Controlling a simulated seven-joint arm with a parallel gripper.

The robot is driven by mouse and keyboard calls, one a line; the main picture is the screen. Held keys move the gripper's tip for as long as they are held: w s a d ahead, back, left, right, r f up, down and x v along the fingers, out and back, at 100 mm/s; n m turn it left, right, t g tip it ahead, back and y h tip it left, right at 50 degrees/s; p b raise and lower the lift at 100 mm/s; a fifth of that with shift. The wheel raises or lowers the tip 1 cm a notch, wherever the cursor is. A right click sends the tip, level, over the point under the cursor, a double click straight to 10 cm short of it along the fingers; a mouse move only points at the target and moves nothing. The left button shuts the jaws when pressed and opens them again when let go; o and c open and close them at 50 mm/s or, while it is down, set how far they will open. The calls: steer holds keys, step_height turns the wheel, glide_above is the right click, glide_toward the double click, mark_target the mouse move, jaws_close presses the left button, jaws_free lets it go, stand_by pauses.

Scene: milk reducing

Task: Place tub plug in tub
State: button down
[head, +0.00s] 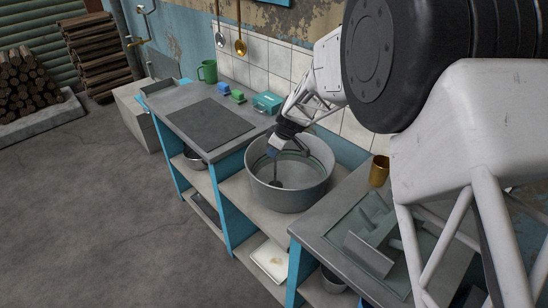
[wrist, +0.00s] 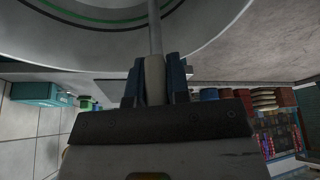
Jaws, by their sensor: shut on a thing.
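The tub (head: 290,195) is a large round grey metal vessel standing between the two worktops. My gripper (head: 271,152) points down over the tub's left inner side. It is shut on the tub plug's thin grey rod (wrist: 153,28), which shows between the blue fingers (wrist: 152,80) in the wrist view. In the head view a small dark end of the plug (head: 276,184) shows low inside the tub, near the floor. I cannot tell whether it touches the floor. The tub's wall and green-lined inside (wrist: 70,15) fill the top of the wrist view.
The left worktop (head: 165,95) holds a green mug (head: 208,71), small blue and green blocks, and a teal box (head: 267,103). A brass cup (head: 379,171) and a grey-green stepped object (head: 372,235) stand on the right worktop. The tiled wall is close behind the tub.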

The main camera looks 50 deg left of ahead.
steer(key=shift+f, duration=1.8)
steer(key=c, duration=1.1)
jaws_free()
steer(key=v, duration=1.2)
steer(key=shift+w+d, duration=0.1)
